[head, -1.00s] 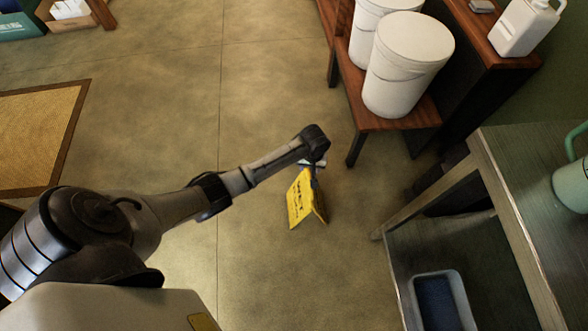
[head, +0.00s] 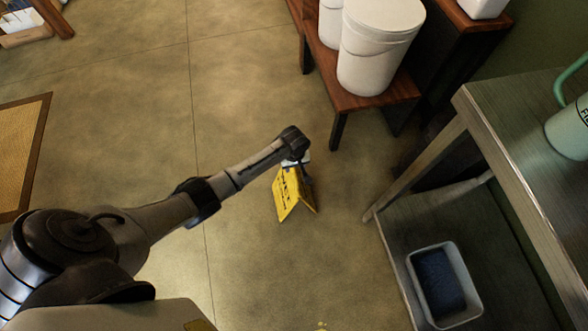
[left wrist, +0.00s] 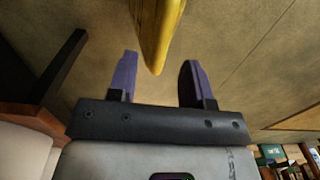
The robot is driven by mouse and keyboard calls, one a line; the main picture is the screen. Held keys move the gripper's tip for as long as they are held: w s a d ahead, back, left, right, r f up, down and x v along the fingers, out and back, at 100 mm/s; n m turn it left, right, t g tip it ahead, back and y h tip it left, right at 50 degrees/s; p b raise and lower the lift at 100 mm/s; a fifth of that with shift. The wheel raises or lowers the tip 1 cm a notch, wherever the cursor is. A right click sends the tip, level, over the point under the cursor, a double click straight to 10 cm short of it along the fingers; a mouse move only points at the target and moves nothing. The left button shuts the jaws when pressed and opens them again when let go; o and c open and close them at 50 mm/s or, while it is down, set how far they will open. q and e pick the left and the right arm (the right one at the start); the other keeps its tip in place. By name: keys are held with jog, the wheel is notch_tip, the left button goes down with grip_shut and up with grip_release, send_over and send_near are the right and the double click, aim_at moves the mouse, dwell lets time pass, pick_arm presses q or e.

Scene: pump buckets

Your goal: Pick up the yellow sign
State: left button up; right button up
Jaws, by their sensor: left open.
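The yellow sign (head: 291,197) stands on the floor like a small tent, with dark lettering on its side, near the middle of the head view. My left gripper (head: 304,182) is at the sign's top, partly in front of it. In the left wrist view the sign (left wrist: 158,35) comes down from the top edge, and its near end appears between the two spread fingers of my left gripper (left wrist: 157,62). The fingers are open, with a gap on each side of the sign. My right gripper is not in view.
White buckets (head: 377,50) stand on a wooden bench (head: 391,97) beyond the sign. A metal table (head: 508,150) is at the right, with a white tub (head: 470,286) holding something blue below. A mat (head: 18,150) lies at the left. The floor around the sign is clear.

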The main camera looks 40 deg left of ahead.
aim_at(294, 171)
pick_arm(q)
jog(key=shift+s+f+b, duration=0.2)
jog(key=shift+f+b, duration=2.05)
jog(key=shift+f, duration=0.45)
jog(key=shift+r, duration=0.1)
jog(key=shift+c, duration=0.2)
jog(key=shift+d, duration=0.1)
jog(key=c, duration=0.6)
grip_shut()
